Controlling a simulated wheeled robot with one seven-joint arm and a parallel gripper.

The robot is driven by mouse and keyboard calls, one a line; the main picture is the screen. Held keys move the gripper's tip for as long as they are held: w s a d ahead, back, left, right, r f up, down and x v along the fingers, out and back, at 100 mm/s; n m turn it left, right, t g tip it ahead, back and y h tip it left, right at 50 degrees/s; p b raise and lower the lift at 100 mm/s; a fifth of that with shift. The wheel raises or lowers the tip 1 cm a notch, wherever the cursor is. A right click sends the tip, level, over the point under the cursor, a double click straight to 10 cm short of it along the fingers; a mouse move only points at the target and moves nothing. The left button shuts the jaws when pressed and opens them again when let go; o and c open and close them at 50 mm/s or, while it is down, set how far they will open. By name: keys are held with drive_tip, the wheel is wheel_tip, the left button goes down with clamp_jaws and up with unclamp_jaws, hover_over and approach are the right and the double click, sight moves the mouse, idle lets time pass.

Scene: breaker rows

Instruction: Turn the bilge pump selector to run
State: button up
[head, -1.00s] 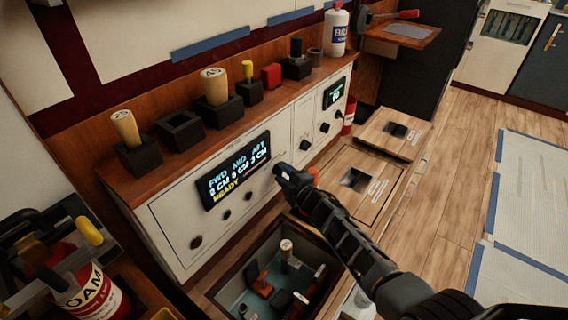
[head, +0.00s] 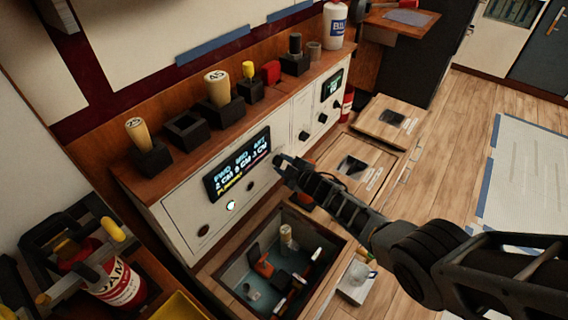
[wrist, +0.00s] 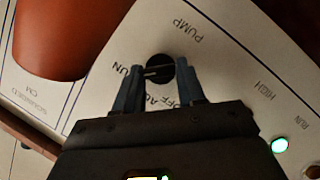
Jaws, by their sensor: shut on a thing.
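The bilge pump selector is a round black knob (wrist: 158,70) on the white panel, beside the word PUMP. My gripper (wrist: 158,78) is shut on it, with a blue-grey finger on either side. A pale line on the knob runs roughly toward the partly hidden letters "UN". Part of the OFF and AUTO lettering shows between the fingers. A lamp labelled RUN (wrist: 279,145) glows green; it also shows lit in the head view (head: 231,206). In the head view my gripper (head: 281,164) hides the selector beside the lit display (head: 238,163).
An open floor hatch (head: 330,250) with objects inside lies below the panel. Wooden plugs and other items stand in black holders (head: 219,117) on the ledge above. A reddish-brown rounded shape (wrist: 65,35) fills the wrist view's upper left.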

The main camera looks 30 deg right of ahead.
drive_tip(key=o, duration=1)
drive_tip(key=shift+o, duration=0.2)
drive_tip(key=shift+s, duration=0.1)
drive_tip(key=p+v, duration=0.5)
drive_tip(key=v, duration=0.2)
drive_tip(key=shift+s+p, duration=0.3)
drive_tip(key=shift+r, duration=0.1)
